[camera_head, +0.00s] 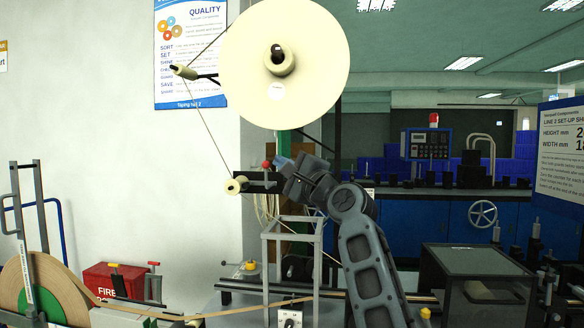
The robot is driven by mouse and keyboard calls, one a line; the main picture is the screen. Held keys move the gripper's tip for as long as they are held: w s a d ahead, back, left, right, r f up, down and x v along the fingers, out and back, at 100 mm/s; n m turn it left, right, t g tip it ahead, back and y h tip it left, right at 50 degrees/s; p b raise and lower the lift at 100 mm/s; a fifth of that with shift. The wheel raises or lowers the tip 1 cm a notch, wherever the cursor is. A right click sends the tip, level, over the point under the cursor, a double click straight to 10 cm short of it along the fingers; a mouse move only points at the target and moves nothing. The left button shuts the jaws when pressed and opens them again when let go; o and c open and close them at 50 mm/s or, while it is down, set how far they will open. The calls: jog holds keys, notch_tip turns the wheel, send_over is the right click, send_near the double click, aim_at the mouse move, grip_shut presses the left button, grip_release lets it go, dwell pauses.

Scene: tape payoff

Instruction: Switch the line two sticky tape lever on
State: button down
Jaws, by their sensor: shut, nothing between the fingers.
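A small red knob (266,165), which looks like the end of a lever, shows on the dark bracket (262,187) below the large cream tape reel (285,90). I cannot tell from this view which way the lever is set. My gripper (281,163) is shut and empty, with its tip just to the right of the red knob. I cannot tell whether they touch. My wrist and forearm hide what lies behind and to the right of the bracket. A small cream roller (236,185) sits at the bracket's left end.
A thin strand runs from the upper guide arm (185,72) to the small roller. A grey frame (291,240) stands below my gripper. A brown tape roll (45,290) is at lower left, and a dark-topped box (478,265) at lower right.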

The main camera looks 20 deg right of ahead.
jog(key=shift+w+a+r, duration=0.2)
jog(key=shift+a+r, duration=0.1)
jog(key=shift+a, duration=0.1)
dwell(0.5)
jog(key=v, duration=0.7)
jog(key=shift+s+f+b, duration=0.2)
jog(key=shift+s+b, duration=0.15)
jog(key=shift+b, duration=0.1)
